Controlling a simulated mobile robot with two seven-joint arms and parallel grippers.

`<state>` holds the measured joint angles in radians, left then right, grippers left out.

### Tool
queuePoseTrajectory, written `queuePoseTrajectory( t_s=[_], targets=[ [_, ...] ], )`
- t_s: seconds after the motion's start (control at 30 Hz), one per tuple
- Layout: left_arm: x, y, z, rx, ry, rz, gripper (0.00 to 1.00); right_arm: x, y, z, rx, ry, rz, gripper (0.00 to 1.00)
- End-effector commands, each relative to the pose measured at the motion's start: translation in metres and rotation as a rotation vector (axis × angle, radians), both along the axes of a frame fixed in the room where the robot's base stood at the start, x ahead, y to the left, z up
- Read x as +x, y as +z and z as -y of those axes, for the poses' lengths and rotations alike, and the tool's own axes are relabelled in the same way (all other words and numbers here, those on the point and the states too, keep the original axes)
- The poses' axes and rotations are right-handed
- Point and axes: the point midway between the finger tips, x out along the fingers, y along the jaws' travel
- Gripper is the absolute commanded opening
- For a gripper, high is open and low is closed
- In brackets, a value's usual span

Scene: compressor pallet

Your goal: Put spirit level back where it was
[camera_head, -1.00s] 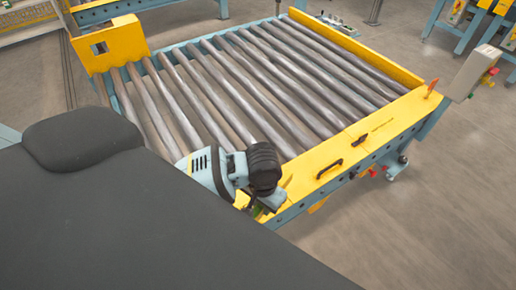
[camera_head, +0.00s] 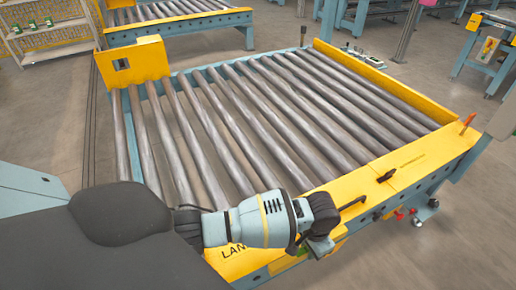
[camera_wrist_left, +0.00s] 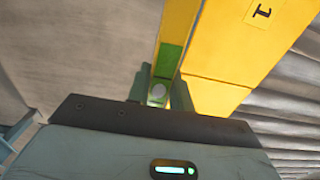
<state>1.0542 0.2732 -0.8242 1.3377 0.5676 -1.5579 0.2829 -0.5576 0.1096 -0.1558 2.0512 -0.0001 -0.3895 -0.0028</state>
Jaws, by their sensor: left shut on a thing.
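My left gripper (camera_head: 328,240) is at the near yellow edge of the roller conveyor (camera_head: 415,160), close to a black handle (camera_head: 352,202). In the left wrist view its fingers (camera_wrist_left: 160,93) are shut on the spirit level (camera_wrist_left: 177,35), a narrow yellow bar with a green section. The bar runs away from the fingers, beside a wider yellow surface with a black mark. In the head view the level is mostly hidden by the gripper and arm. Whether it touches the conveyor edge cannot be told. My right gripper is not in view.
Bare metal rollers (camera_head: 255,120) fill the conveyor. A second black piece (camera_head: 386,176) and an orange part (camera_head: 468,122) stand along the yellow edge. A blue workbench (camera_head: 483,60) is at the back right.

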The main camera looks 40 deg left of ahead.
Motion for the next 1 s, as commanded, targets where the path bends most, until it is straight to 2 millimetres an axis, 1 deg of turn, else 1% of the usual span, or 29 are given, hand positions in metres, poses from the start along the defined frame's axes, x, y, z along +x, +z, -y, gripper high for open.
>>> queuePoseTrajectory(
  t_s=[0.03, 0.2, 0.4, 0.5, 0.63, 0.87, 1.0],
  targets=[
    [-0.007, 0.001, -0.011, 0.004, 0.001, 0.001, 0.00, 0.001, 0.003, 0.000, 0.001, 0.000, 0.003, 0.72],
    [-0.031, -0.003, -0.042, 0.004, 0.002, 0.000, 0.00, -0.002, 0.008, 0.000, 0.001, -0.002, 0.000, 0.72],
    [-0.059, -0.007, -0.078, 0.004, 0.001, 0.000, 0.00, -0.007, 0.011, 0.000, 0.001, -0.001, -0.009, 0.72],
    [-0.070, -0.009, -0.091, 0.003, 0.001, -0.001, 0.00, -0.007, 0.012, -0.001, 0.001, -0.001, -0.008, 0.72],
    [-0.078, -0.011, -0.102, 0.001, 0.001, -0.001, 0.00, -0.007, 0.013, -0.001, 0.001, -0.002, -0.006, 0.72],
    [-0.081, -0.012, -0.105, 0.000, 0.001, 0.000, 0.00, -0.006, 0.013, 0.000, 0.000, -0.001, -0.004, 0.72],
    [-0.087, -0.013, -0.113, 0.002, 0.001, -0.001, 0.00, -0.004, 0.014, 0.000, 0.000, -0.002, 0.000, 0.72]
  ],
)
